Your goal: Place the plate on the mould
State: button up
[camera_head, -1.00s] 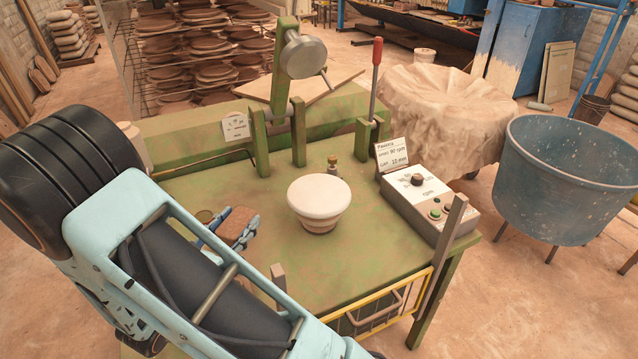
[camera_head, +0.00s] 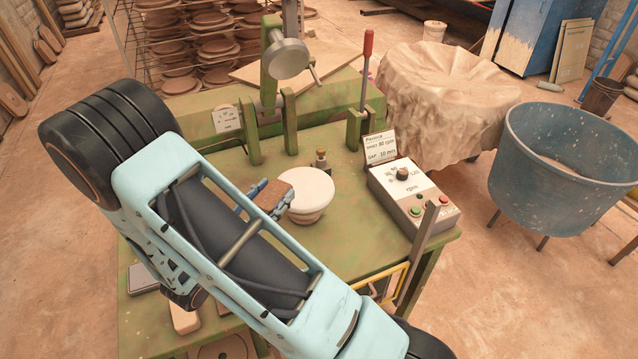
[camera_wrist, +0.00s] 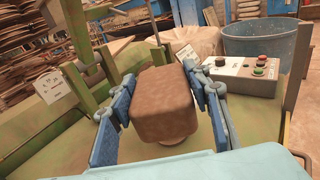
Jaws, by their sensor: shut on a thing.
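My gripper (camera_head: 271,199) is shut on a brown, rounded block (camera_head: 277,193), which looks like the plate of the task. In the wrist view the block (camera_wrist: 164,92) sits between the two blue fingers (camera_wrist: 160,100). The mould (camera_head: 308,194), with a white round top on a narrower base, stands upright on the green table. In the head view the block and fingers overlap the mould's left edge. I cannot tell whether they touch it. In the wrist view the block hides nearly all of the mould, and only a pale bit (camera_wrist: 175,147) shows below it.
A green press frame with a round metal head (camera_head: 287,58) stands behind the mould. A red-handled lever (camera_head: 367,70) and a control box (camera_head: 412,195) are to the right. A yellow guard (camera_head: 392,280) runs along the front edge. A blue tub (camera_head: 570,170) stands beyond the table.

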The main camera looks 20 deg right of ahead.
aim_at(304, 186)
jog(key=l+z, duration=0.15)
jog(key=l, duration=0.3)
jog(key=i+l+z, duration=0.15)
jog(key=l, duration=0.2)
jog(key=i+l+z, duration=0.15)
jog(key=i+l, duration=0.1)
jog(key=l, duration=0.1)
